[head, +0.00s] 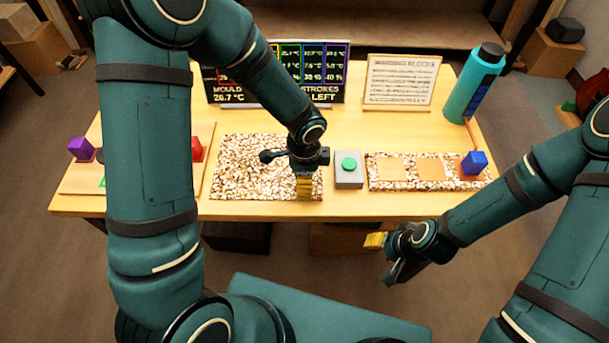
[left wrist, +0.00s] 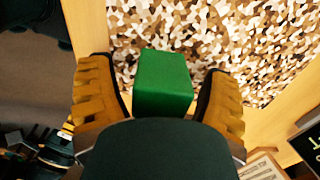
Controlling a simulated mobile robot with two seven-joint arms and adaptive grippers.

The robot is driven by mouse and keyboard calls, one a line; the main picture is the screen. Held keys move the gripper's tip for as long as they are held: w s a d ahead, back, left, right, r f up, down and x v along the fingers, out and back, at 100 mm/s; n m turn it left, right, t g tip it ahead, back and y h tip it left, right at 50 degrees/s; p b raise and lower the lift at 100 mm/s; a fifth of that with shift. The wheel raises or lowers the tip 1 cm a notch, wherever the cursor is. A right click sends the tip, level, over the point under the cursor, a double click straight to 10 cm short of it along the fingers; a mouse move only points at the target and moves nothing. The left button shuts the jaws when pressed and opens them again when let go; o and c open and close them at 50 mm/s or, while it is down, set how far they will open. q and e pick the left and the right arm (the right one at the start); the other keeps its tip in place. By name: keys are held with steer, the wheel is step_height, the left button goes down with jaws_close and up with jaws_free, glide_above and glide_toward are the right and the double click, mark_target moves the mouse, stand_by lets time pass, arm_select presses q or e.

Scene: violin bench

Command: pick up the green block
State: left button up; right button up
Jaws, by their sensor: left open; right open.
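The green block (left wrist: 163,80) shows in the left wrist view, over or on the brown-and-white patterned mat (left wrist: 215,30). My left gripper (head: 304,187) is low over the right part of this mat in the head view. In the left wrist view its two yellow-padded fingers stand on either side of the block, with a gap at least on the right, so it is open. The head view does not show the block; the gripper and arm cover that spot. My right gripper (head: 384,257) is open and empty, in front of the table's front edge.
A grey box with a green button (head: 349,164) stands just right of my left gripper. A blue block (head: 474,163) sits on the right tray. A purple block (head: 81,149) and a red block (head: 196,149) are at left. A teal bottle (head: 475,85) stands back right.

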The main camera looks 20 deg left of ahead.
arm_select(q)
steer(key=c, duration=1.2)
